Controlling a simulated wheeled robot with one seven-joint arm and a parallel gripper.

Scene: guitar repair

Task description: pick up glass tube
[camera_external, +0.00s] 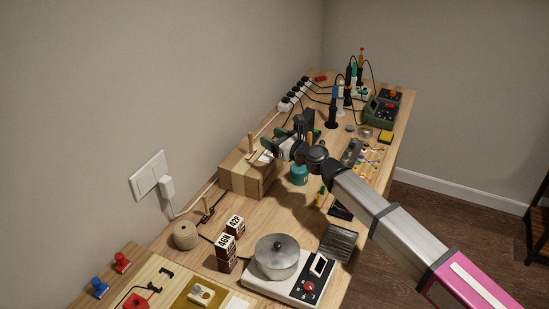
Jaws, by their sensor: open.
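My arm reaches in from the lower right over the long wooden bench (300,205). My gripper (272,149) is dark, with its jaws open, above the back right of a wooden box (245,173). I cannot make out a glass tube for certain. Small pale pieces (263,157) show on top of the box close to the fingers, too small to name. I see nothing clearly between the jaws, and the gripper and arm hide part of the bench behind them.
A teal jar (299,175) stands just below the gripper. A steel pot (277,257) sits on a hotplate (290,290) in front. Two dark labelled boxes (227,253) and a twine spool (186,235) stand left. A power strip (293,98) and upright tools crowd the back.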

